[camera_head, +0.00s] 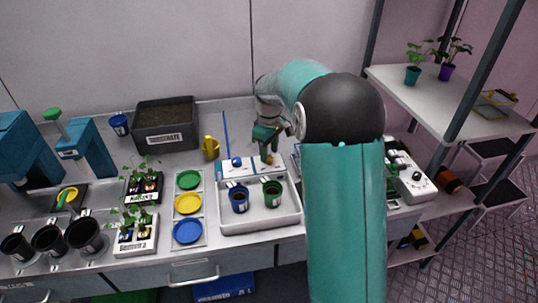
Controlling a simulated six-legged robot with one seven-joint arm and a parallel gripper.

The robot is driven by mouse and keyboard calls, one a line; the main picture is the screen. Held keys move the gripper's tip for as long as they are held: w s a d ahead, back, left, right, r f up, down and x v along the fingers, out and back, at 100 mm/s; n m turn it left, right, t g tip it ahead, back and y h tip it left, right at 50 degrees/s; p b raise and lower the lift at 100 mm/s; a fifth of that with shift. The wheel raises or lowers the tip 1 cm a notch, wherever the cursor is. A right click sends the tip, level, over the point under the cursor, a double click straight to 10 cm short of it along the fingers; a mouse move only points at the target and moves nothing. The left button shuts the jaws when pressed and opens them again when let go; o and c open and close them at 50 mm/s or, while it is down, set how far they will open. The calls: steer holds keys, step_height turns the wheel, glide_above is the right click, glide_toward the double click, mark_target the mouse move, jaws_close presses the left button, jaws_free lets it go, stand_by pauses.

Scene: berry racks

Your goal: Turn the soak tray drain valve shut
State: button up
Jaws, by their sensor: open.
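The soak tray (262,222) is a white shallow tray on the bench, holding a blue pot (238,199) and a green pot (272,193). A white panel (213,170) stands along its back edge, with a blue knob (236,162) on its left part. A small orange-yellow part (267,159) shows on the panel's right part, just under my gripper; I cannot tell for sure that it is the drain valve, or its angle. My gripper (267,150) points down over it, open. Whether the fingers touch or straddle it is too small to tell.
A yellow watering can (210,148) stands left of the panel, near a dark substrate bin (166,139). Green, yellow and blue lids (187,204) lie left of the tray. My arm hides the bench right of the tray. A white device (412,181) and a shelf (425,97) are farther right.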

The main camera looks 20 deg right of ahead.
steer(key=shift+f, duration=1.1)
steer(key=shift+c, duration=0.3)
jaws_close()
